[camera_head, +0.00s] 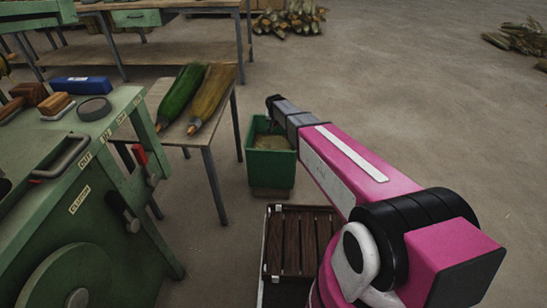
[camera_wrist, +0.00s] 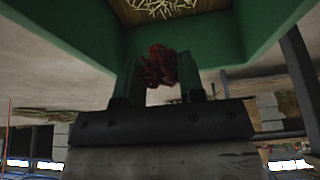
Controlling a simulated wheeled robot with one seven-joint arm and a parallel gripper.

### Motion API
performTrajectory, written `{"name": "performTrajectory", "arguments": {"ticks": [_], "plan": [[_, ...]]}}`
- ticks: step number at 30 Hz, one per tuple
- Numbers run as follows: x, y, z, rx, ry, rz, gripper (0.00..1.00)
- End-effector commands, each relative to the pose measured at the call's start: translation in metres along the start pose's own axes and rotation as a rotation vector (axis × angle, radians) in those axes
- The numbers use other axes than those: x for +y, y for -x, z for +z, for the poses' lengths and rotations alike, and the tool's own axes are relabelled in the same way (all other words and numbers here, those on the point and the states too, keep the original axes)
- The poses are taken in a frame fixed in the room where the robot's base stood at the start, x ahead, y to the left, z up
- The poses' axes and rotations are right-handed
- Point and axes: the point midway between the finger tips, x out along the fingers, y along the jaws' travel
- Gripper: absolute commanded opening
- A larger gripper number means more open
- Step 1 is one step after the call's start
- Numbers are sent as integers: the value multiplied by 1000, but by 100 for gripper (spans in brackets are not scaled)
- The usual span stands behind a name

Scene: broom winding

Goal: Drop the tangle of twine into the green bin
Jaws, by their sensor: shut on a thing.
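The tangle of twine (camera_wrist: 159,66) is a dark red clump in the wrist view, held between the two fingers of my gripper (camera_wrist: 160,80). The gripper is shut on it. The green bin (camera_head: 270,170) stands on the floor near the middle of the head view, with straw-coloured stuff inside. Its green wall (camera_wrist: 215,40) fills the upper part of the wrist view, with pale straw-like bits (camera_wrist: 160,10) beyond the twine. In the head view my arm reaches to the bin's rear rim, and the fingers and twine cannot be made out there.
A green machine (camera_head: 90,200) with levers stands at the left. A small table (camera_head: 170,135) with green and tan brooms stands just left of the bin. A slatted wooden crate or pallet (camera_head: 300,243) lies in front of the bin. Open floor lies to the right.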

Motion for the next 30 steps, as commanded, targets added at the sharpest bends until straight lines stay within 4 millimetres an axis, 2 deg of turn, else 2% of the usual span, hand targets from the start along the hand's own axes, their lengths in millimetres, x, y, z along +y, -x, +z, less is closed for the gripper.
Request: {"name": "performTrajectory", "arguments": {"ticks": [3, 9, 18, 19, 21, 22, 30], "plan": [[0, -14, 5, -1, 0, 0, 14], [0, -29, 12, -1, 1, 1, 14], [0, -32, 13, 0, 0, 0, 14], [0, -32, 13, 0, 0, 0, 39], [0, -32, 13, 0, 0, 0, 62], [0, -32, 13, 0, 0, 0, 66], [0, -32, 13, 0, 0, 0, 66]]}}
